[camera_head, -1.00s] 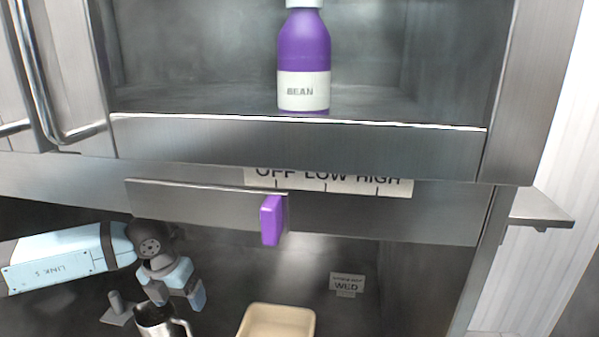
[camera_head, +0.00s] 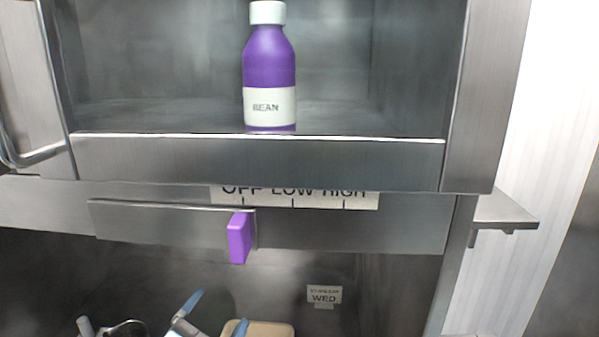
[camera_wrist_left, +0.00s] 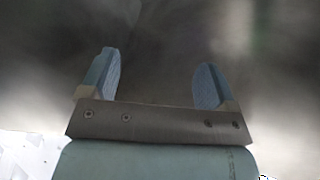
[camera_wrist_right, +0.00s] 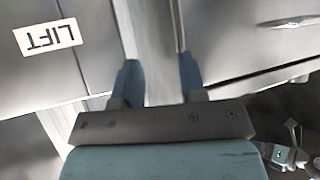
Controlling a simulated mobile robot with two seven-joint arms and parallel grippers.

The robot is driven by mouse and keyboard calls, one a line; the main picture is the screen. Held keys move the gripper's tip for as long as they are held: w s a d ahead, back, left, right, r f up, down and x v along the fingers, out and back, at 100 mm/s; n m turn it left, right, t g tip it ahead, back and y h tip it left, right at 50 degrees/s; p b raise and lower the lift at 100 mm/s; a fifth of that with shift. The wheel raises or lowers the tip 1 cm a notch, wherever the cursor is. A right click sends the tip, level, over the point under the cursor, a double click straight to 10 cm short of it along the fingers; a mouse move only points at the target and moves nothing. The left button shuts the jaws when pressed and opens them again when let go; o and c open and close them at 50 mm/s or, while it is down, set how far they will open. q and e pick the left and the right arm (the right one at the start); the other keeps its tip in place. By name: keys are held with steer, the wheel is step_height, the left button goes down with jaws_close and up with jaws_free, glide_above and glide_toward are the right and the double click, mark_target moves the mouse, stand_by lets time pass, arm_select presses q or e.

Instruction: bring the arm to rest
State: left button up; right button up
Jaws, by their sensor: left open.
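My left gripper (camera_head: 213,315) is at the bottom edge of the head view, in front of the beige tray (camera_head: 268,329). Its two blue fingers also show in the left wrist view (camera_wrist_left: 155,80), wide apart with nothing between them. My right gripper shows only in the right wrist view (camera_wrist_right: 159,78). Its fingers are apart, with no object between them, in front of steel panels and a label reading LIFT (camera_wrist_right: 48,37). Most of the left arm is below the head view.
A purple BEAN bottle (camera_head: 269,70) stands upright on the cabinet shelf. A purple knob (camera_head: 238,238) sticks out below the OFF LOW HIGH strip (camera_head: 300,197). A WED card (camera_head: 323,296) is at the back. A metal mug's rim (camera_head: 125,327) shows at the bottom left. A small side shelf (camera_head: 503,210) juts out right.

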arm_select(q)
steer(key=s+a+f+n+g+y, duration=0.3)
steer(key=a+f+n+y, duration=0.3)
steer(key=f, duration=0.2)
steer(key=s+a+f+n+g+y, duration=0.15)
steer(key=s+a+f+g, duration=0.25)
steer(key=s+f+g, duration=0.45)
steer(key=s+a+f+n+g, duration=0.2)
steer(key=s+a+f+g, duration=0.3)
steer(key=s, duration=0.7)
steer(key=w+d+f+m+t+h+p, duration=0.1)
steer(key=w+d+f+t+h+p, duration=0.2)
steer(key=w+d+f+t, duration=0.3)
steer(key=shift+w+d+f+t+p, duration=0.25)
steer(key=shift+d+f+t+p, duration=0.55)
steer(key=shift+d+f+t, duration=0.8)
arm_select(e)
steer(key=shift+d+r, duration=0.2)
steer(key=shift+r, duration=2)
arm_select(q)
steer(key=shift+a+f+g, duration=0.3)
steer(key=shift+a+g, duration=0.05)
arm_select(e)
steer(key=shift+c, duration=0.2)
